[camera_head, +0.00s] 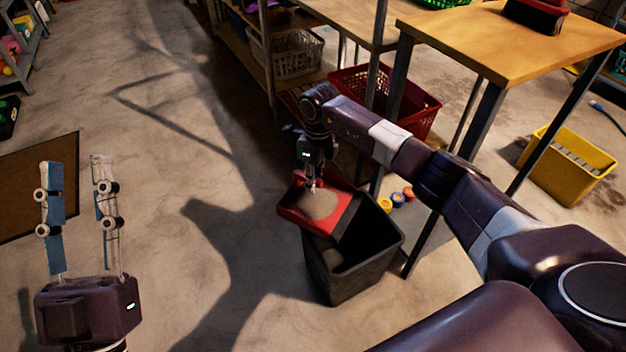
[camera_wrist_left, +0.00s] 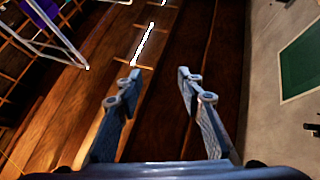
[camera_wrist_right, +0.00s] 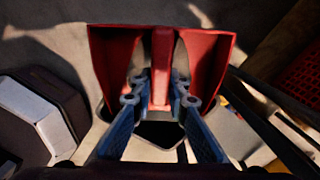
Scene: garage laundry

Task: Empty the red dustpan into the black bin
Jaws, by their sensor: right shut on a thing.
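The red dustpan (camera_head: 324,208) is held above the black bin (camera_head: 348,264), over the bin's back left part. A heap of pale grit (camera_head: 319,204) lies in the dustpan. My right gripper (camera_head: 314,184) is shut on the dustpan; in the right wrist view its fingers (camera_wrist_right: 160,92) close around the handle of the red dustpan (camera_wrist_right: 205,62). The bin stands upright on the floor, and its visible inside is dark. My left gripper (camera_head: 76,168) is open and empty, far left of the bin; its spread fingers also show in the left wrist view (camera_wrist_left: 158,82).
A wooden table (camera_head: 500,40) with metal legs stands right of the bin, with a red basket (camera_head: 425,115) behind. A yellow bucket (camera_head: 570,170) stands at the right. Small coloured round items (camera_head: 398,199) lie beside the bin.

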